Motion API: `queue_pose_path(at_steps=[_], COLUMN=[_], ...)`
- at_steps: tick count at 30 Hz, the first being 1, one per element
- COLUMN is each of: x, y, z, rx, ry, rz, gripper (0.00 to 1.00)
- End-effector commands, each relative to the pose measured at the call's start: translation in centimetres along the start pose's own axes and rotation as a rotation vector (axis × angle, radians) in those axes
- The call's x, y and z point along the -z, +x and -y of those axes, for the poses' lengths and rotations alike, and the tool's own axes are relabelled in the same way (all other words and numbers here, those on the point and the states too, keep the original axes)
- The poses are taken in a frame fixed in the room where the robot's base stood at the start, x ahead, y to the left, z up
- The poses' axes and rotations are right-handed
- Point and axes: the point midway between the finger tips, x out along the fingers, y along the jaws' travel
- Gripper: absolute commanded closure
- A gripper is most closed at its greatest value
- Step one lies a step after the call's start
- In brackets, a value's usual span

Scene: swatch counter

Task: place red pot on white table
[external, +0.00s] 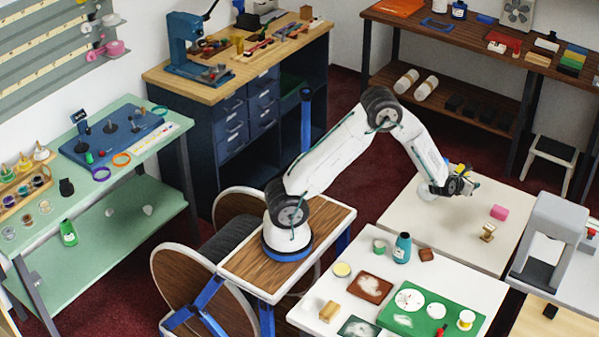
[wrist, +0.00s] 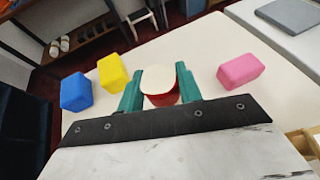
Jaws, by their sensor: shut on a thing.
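The red pot (wrist: 163,99) has a red side and a cream top. It sits between the teal fingers of my gripper (wrist: 160,92) in the wrist view, and my gripper is shut on it. In the external view my gripper (external: 460,186) is low over the far white table (external: 415,215); the pot cannot be made out there. The white table also fills the background of the wrist view (wrist: 205,45). I cannot tell whether the pot touches the tabletop.
A blue block (wrist: 76,92) and a yellow block (wrist: 112,74) stand left of the pot, and a pink block (wrist: 240,70) stands right. A small brass object (external: 487,232) is near the table's front. A nearer white table (external: 300,312) holds a green board (external: 455,310) and a teal bottle (external: 402,248).

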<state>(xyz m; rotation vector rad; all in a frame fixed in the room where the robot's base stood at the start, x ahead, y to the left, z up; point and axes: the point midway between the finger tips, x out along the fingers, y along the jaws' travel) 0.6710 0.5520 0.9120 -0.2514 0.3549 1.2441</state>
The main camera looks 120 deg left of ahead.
Motion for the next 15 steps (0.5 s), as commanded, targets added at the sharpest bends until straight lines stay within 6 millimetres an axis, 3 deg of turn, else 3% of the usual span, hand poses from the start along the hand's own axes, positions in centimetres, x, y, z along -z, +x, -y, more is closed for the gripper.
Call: queue_pose_path(at_steps=[8,15], x=[2.7,6.0], y=[-7.3,-17.7], z=[8.5,17.8], rx=[0.144,0.340], ry=[0.068,0.157], rz=[-0.009,-0.009], gripper=[0.87,0.87])
